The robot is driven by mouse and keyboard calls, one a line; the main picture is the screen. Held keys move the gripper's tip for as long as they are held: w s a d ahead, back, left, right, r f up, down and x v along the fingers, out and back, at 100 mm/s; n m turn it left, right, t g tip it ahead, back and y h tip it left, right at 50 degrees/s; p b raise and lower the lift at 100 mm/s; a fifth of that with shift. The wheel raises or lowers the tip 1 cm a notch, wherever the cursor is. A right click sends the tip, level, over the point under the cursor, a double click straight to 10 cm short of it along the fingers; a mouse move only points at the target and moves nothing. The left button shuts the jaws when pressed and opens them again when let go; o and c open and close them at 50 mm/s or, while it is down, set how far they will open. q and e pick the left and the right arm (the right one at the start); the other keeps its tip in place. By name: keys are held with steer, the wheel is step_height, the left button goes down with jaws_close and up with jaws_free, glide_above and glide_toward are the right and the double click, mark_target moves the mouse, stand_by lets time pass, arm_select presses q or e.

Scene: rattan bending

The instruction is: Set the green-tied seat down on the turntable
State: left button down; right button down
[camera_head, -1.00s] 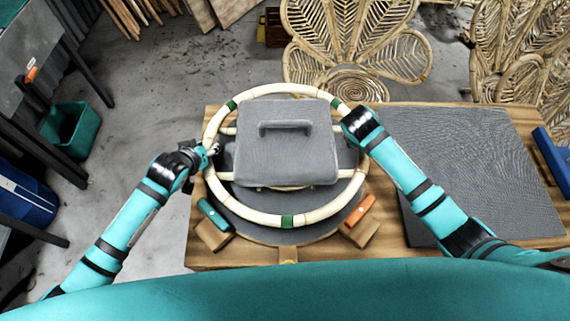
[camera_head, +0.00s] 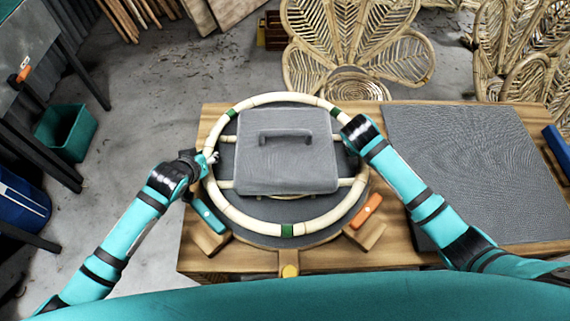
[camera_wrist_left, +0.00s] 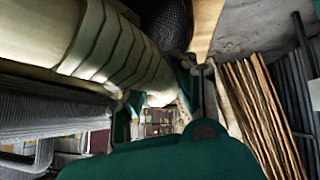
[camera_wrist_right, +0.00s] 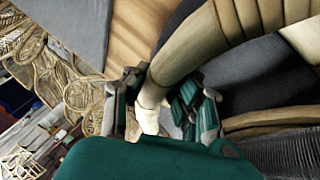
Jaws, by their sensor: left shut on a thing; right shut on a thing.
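The green-tied seat is a pale rattan ring (camera_head: 326,221) with green ties (camera_head: 287,230) and crossbars. A grey block (camera_head: 285,172) with a handle sits in the middle of it. The seat lies level over the round dark grey turntable (camera_head: 275,209); contact with it is hard to tell. My left gripper (camera_head: 211,160) is shut on the ring's left side, and its fingers show in the left wrist view (camera_wrist_left: 158,98). My right gripper (camera_head: 347,132) is shut on the ring's upper right; the arm mostly hides its fingers, which show in the right wrist view (camera_wrist_right: 153,112).
Around the turntable stand a teal clamp (camera_head: 209,216), an orange clamp (camera_head: 366,210) and a yellow-tipped one (camera_head: 290,271). A grey mat (camera_head: 470,165) covers the right of the wooden table (camera_head: 225,262). Rattan chair backs (camera_head: 355,45) stand behind. A green bin (camera_head: 66,131) is at left.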

arm_select(q)
steer(key=c, duration=1.2)
jaws_free()
steer(key=shift+s+d, duration=0.1)
steer(key=shift+d, duration=0.2)
arm_select(e)
steer(key=c, duration=1.2)
jaws_free()
steer(key=shift+a, duration=0.3)
steer(key=shift+c, duration=0.2)
arm_select(q)
steer(key=shift+o, duration=0.8)
steer(key=shift+a, duration=0.1)
arm_select(e)
steer(key=shift+o, duration=0.6)
steer(key=shift+d, duration=0.2)
arm_select(q)
steer(key=shift+a, duration=0.1)
steer(key=shift+r, duration=0.4)
step_height(320, 180, up, 9)
steer(key=shift+f, duration=0.1)
arm_select(e)
steer(key=shift+d, duration=0.1)
arm_select(q)
steer(key=shift+r, duration=0.2)
arm_select(e)
steer(key=shift+s+r, duration=0.15)
steer(key=shift+r, duration=0.05)
steer(key=v, duration=1.1)
steer(key=shift+r, duration=0.25)
